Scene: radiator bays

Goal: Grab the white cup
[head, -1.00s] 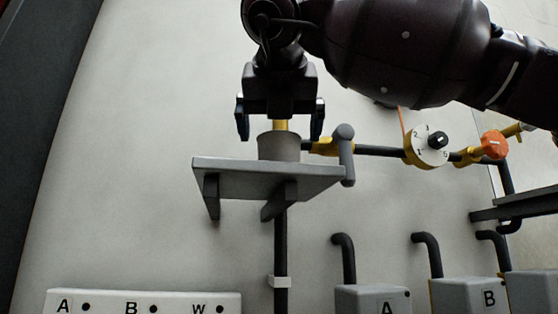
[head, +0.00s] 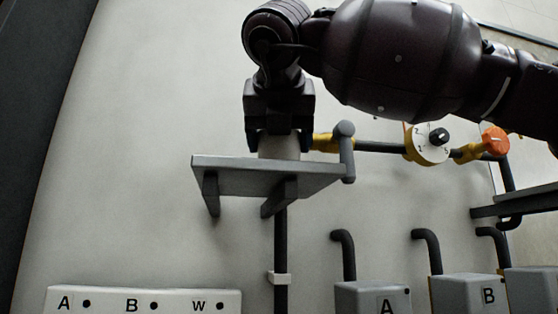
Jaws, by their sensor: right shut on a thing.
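The white cup (head: 278,146) stands on a small grey wall shelf (head: 266,173) and looks pale grey in this light. My right gripper (head: 279,146) points down from above, and its fingers are shut on the cup, one on each side. The gripper body hides the cup's upper part. The cup's base is at the shelf top; I cannot tell whether it is just clear of it. My left gripper is not in the head view.
Right of the shelf are a grey-handled pipe (head: 345,150), a numbered dial (head: 430,144) and an orange knob (head: 495,141). Below are grey boxes marked A (head: 373,299) and B (head: 468,295), and a white panel (head: 143,298) lettered A, B, W.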

